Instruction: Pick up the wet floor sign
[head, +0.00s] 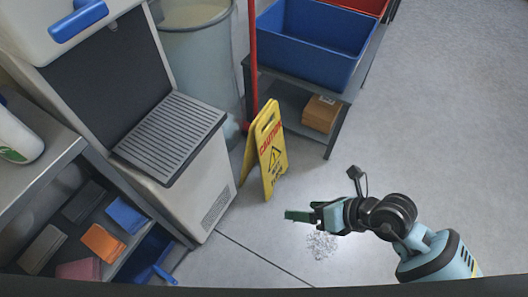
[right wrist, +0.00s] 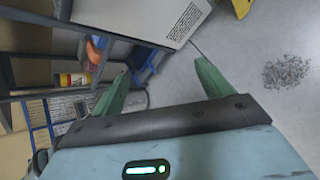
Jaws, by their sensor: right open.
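The yellow wet floor sign (head: 267,155) stands upright as an A-frame on the grey floor, beside the white machine and in front of the red pole. It has CAUTION lettering and a black triangle. Part of it shows at the top edge of the right wrist view (right wrist: 241,7). My right gripper (head: 290,215) is open and empty, in front of the sign and to its lower right in the head view, apart from it. Its green fingers (right wrist: 163,85) are spread wide in the right wrist view. My left gripper is out of view.
A white machine with a grated ledge (head: 170,137) stands left of the sign. A shelf with colored items (head: 103,243) is at lower left. A grey bin (head: 198,62) and a cart with a blue tub (head: 315,45) stand behind. Debris (head: 321,245) lies on the floor. The right floor is clear.

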